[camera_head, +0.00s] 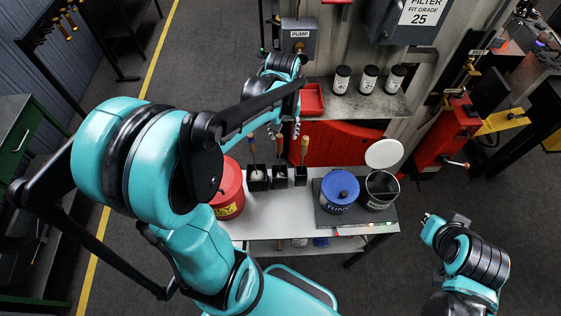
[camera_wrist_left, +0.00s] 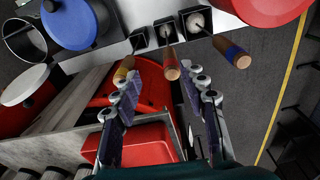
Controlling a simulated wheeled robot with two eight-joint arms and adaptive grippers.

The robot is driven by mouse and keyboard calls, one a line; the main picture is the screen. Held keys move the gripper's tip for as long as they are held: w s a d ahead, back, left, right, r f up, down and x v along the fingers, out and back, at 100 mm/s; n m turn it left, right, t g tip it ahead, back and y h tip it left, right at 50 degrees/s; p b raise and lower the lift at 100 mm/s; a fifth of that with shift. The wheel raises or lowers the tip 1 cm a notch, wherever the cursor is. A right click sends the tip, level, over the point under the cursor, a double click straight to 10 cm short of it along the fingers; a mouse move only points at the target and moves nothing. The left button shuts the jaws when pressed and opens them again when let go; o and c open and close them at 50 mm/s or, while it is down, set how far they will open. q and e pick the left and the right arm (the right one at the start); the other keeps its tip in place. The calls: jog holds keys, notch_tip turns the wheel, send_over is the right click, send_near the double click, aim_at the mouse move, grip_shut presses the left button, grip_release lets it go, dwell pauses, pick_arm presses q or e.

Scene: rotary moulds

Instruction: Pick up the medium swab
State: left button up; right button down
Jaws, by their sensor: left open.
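Three swabs stand in black holders on the grey bench. The middle swab (camera_head: 279,148) has a red band on its wooden handle and a mid-sized holder (camera_head: 280,177), so it looks like the medium one. In the left wrist view its handle (camera_wrist_left: 171,66) points up between the fingertips, apart from both. The yellow-banded swab (camera_head: 304,148) is to its right in the head view, and the blue-banded swab (camera_head: 252,150) to its left. My left gripper (camera_head: 284,131) is open and empty above the handles; it also shows in the left wrist view (camera_wrist_left: 159,72).
A red bucket (camera_head: 229,192) stands left of the holders. A blue-lidded tin (camera_head: 339,190) and an open tin (camera_head: 381,190) stand to the right. Behind are a red tray (camera_head: 312,100) and a shelf (camera_head: 354,106) with several dark jars. My right arm is at lower right.

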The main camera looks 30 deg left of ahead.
aim_at(280, 142)
pick_arm(q)
jog(key=shift+w+a+f+n+g+p, duration=0.1)
jog(key=shift+w+a+n+g+p, duration=0.3)
jog(key=shift+a, duration=0.35)
jog(key=shift+a+f, duration=0.15)
jog(key=shift+f, duration=0.15)
notch_tip(280, 142, down, 7)
jog(key=shift+a+f, duration=0.1)
jog(key=shift+f, duration=0.05)
grip_shut()
